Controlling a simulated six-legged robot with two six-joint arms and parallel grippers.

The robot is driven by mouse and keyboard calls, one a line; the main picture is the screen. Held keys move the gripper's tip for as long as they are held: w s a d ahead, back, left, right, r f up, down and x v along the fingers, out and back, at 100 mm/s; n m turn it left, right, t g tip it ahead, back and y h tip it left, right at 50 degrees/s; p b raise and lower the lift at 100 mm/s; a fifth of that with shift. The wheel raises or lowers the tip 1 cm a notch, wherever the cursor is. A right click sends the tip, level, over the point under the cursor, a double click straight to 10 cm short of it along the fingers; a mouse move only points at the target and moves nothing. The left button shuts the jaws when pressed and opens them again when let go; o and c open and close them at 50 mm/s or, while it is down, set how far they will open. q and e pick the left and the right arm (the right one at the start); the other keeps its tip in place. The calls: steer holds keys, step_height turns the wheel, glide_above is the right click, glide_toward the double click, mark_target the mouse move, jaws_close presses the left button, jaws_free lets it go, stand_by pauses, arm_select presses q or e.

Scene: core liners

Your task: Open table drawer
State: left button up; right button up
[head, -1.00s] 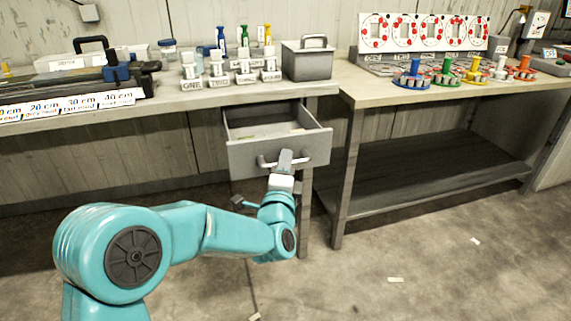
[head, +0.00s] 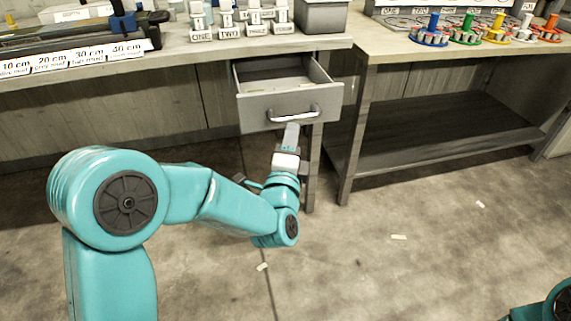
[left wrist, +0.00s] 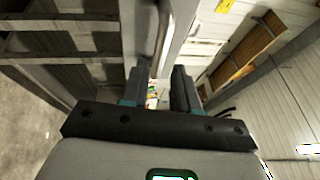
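The grey table drawer (head: 256,109) stands pulled out from under the left table, and its inside shows from above. It holds a few small pale items, too small to name. Its light metal handle (head: 312,110) is on the front panel. My left gripper (head: 291,127) is just below and in front of the handle. In the left wrist view, the two dark fingers (left wrist: 161,88) are apart with nothing held between them. The handle (left wrist: 162,38) shows beyond the fingertips there. My right gripper is out of view; only a bit of my right arm shows at the bottom right corner.
The left table (head: 190,55) bears labelled blocks, a grey box (head: 322,16) and a long dark case with depth labels. The right table (head: 400,50) bears coloured stands and has a dark lower shelf (head: 440,125). The concrete floor in front is open, with a few small scraps.

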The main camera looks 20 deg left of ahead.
arm_select(q)
steer(key=v, duration=0.9)
steer(key=shift+s, duration=0.2)
steer(key=shift+f, duration=0.15)
